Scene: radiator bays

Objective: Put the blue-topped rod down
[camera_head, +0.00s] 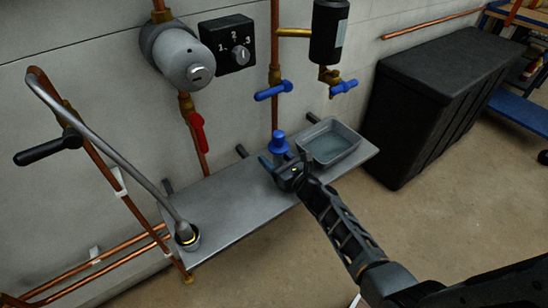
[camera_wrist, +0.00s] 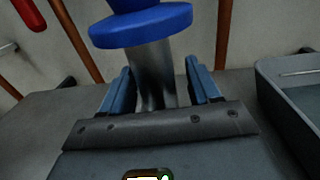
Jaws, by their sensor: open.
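The blue-topped rod (camera_head: 279,143) stands upright on the grey shelf (camera_head: 235,208), just left of the grey tray. In the wrist view its blue disc (camera_wrist: 140,27) sits above a grey metal shaft (camera_wrist: 152,70). My gripper (camera_head: 279,164) is low over the shelf at the rod. In the wrist view my gripper (camera_wrist: 163,90) is open, with one blue finger on each side of the shaft and gaps showing between. The foot of the rod is hidden behind the gripper body.
A grey tray (camera_head: 352,158) stands on the shelf's right end. A hose (camera_head: 110,150) ends at the shelf's left. Above are a red-handled valve (camera_head: 198,132), blue valve handles (camera_head: 273,91) and a dial box (camera_head: 228,44). A black chest (camera_head: 430,115) stands to the right.

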